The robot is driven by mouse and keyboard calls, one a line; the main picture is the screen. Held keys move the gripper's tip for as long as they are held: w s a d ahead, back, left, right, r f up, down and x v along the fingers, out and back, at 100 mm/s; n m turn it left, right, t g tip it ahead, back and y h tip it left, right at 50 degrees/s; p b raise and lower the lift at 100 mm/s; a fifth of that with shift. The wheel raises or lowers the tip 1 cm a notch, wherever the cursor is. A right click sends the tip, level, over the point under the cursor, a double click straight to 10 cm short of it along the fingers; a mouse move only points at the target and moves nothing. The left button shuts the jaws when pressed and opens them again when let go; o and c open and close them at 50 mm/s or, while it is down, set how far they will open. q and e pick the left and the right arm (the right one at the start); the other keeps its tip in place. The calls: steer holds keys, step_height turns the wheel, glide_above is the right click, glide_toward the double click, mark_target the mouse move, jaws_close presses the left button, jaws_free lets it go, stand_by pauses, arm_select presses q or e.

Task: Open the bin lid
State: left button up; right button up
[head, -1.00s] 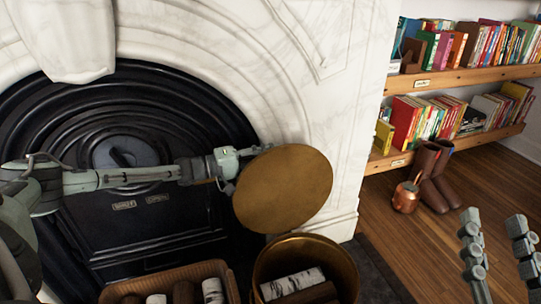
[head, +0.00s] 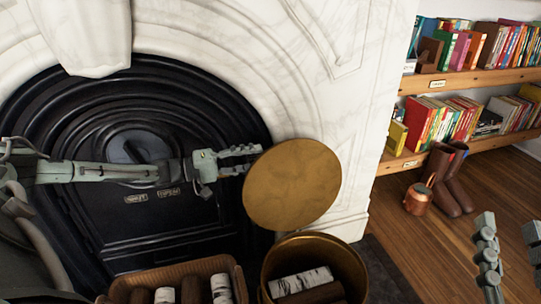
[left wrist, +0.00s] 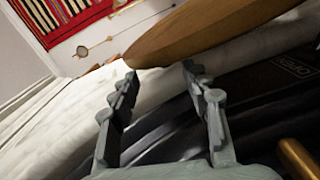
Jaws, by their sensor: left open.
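The brass bin (head: 354,262) stands on the hearth at the bottom centre of the head view. Its round brass lid (head: 292,184) is raised and tilted back above the rim, leaving the mouth uncovered. My left gripper (head: 258,159) is open beside the lid's upper left edge. In the left wrist view, my left gripper's fingers (left wrist: 160,75) are spread and empty, with the lid (left wrist: 210,30) just beyond the tips. I cannot tell whether a fingertip touches it. My right gripper (head: 512,232) is at the lower right, fingers apart, partly cut off.
Logs (head: 303,283) lie inside the bin. A wicker basket (head: 237,278) with more logs stands to its left. The black fireplace (head: 120,235) and white marble surround (head: 355,150) are behind. Boots (head: 450,182), a copper pot (head: 418,199) and bookshelves (head: 470,80) are at right.

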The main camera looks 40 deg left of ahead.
arm_select(q)
steer(key=shift+v, duration=1.6)
